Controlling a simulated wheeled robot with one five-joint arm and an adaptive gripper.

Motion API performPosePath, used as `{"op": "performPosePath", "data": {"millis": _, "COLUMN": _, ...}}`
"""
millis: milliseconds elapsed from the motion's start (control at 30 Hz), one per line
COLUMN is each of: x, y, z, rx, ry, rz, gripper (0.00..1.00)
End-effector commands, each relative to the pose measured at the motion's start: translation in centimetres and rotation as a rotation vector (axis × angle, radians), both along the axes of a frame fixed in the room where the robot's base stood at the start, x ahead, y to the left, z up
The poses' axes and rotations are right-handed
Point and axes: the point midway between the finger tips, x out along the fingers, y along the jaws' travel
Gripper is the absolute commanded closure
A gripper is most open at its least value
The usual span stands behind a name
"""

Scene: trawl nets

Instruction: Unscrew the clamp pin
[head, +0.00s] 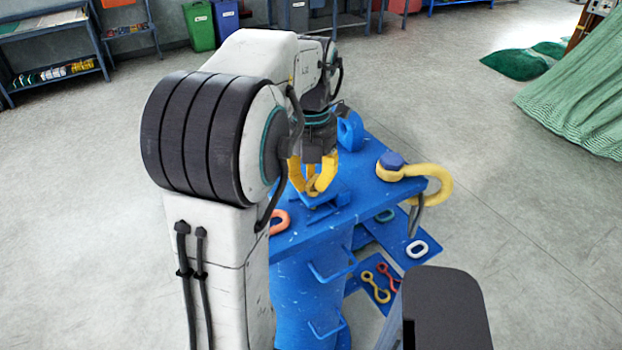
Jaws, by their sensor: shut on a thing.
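My gripper (313,187) has yellow fingers and points down over the blue workbench (352,203), near its middle. The fingers are shut at a small blue clamp-like fixture (328,204) on the bench top. The clamp pin is hidden between the fingers, so its shape and how far it is screwed in cannot be told. My arm covers the left part of the bench.
An orange link (279,222) lies at the left. Green netting (585,100) hangs far right; open floor lies between.

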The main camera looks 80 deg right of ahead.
Motion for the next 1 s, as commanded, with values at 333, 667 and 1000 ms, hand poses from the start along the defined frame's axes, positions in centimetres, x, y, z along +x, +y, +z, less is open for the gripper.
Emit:
{"op": "performPosePath", "data": {"millis": 333, "x": 0.01, "y": 0.25, "z": -0.47, "rx": 0.015, "ry": -0.001, "rz": 0.004, "gripper": 1.00}}
{"op": "performPosePath", "data": {"millis": 667, "x": 0.00, "y": 0.14, "z": -0.24, "rx": 0.008, "ry": -0.001, "rz": 0.003, "gripper": 0.56}}
{"op": "performPosePath", "data": {"millis": 1000, "x": 0.00, "y": 0.02, "z": 0.23, "rx": 0.002, "ry": -0.001, "rz": 0.002, "gripper": 0.56}}
